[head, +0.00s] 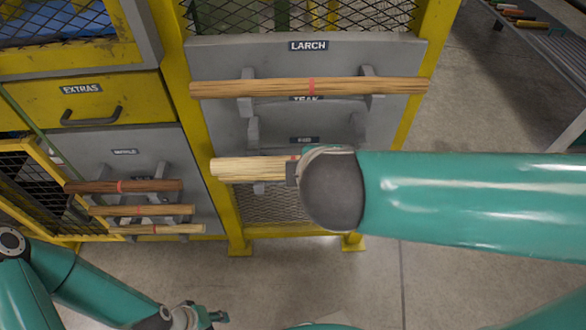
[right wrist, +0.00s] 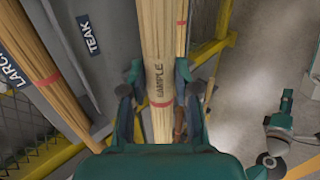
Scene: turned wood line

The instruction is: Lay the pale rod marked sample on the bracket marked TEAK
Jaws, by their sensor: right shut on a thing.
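The pale rod marked SAMPLE (right wrist: 162,45) has a red band and is held between the two fingers of my right gripper (right wrist: 158,88). In the head view the pale rod (head: 243,169) lies level in front of the grey panel, below the TEAK label (head: 307,98). My right wrist hides its right part. The TEAK label (right wrist: 88,35) also shows in the right wrist view, left of the held rod. My left gripper (head: 211,319) is low at the left, cut by the frame edge, its opening unclear.
A brown rod (head: 270,88) rests on the LARCH bracket above. A lower label (head: 304,140) is too small to read. Several rods (head: 125,187) lie on brackets at the left, under the EXTRAS drawer (head: 95,103). Yellow posts frame the panel.

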